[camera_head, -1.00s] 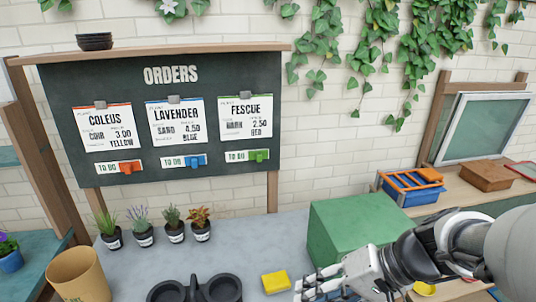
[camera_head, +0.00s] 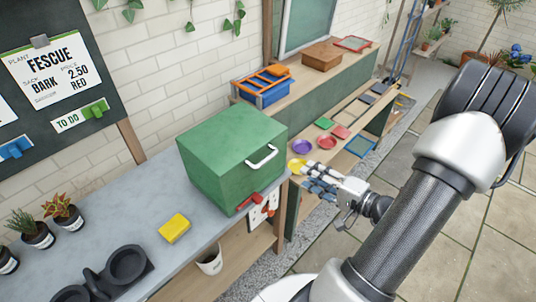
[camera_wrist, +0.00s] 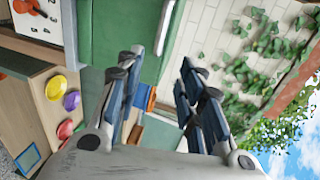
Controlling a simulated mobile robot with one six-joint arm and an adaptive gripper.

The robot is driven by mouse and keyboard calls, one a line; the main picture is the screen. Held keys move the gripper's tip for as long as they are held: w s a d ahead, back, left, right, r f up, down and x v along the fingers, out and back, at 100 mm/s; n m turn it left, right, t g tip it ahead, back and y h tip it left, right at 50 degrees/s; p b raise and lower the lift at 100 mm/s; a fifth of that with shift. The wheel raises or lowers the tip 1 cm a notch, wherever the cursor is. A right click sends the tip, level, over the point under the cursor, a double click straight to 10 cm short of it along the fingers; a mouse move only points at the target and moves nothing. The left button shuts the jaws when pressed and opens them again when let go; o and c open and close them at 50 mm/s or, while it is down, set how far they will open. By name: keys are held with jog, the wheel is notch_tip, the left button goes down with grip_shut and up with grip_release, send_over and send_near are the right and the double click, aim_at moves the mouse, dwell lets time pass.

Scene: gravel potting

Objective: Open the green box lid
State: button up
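The green box (camera_head: 215,150) stands on the right end of the grey bench, its lid (camera_head: 225,135) shut. A white bar handle (camera_head: 262,158) is on its right-facing side; it also shows in the wrist view as a white handle (camera_wrist: 165,25) on the green box (camera_wrist: 115,25). My gripper (camera_head: 305,179) is to the right of the box, apart from the handle. In the wrist view my gripper (camera_wrist: 158,75) has its blue-grey fingers spread with nothing between them. The handle lies just beyond the fingertips in that picture.
A yellow sponge-like block (camera_head: 174,228), a black cup holder (camera_head: 120,268) and potted plants (camera_head: 62,210) are on the bench. A red-handled item (camera_head: 248,202) is by the box's lower front. A shelf with coloured discs (camera_head: 302,146) and a blue crate (camera_head: 265,90) are behind.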

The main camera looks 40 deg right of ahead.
aim_at(270, 155)
jog(key=b+x, duration=0.2)
jog(key=x, duration=1.4)
jog(key=shift+w+a, duration=0.2)
jog(key=shift+w, duration=0.1)
jog(key=shift+c, duration=0.2)
grip_shut()
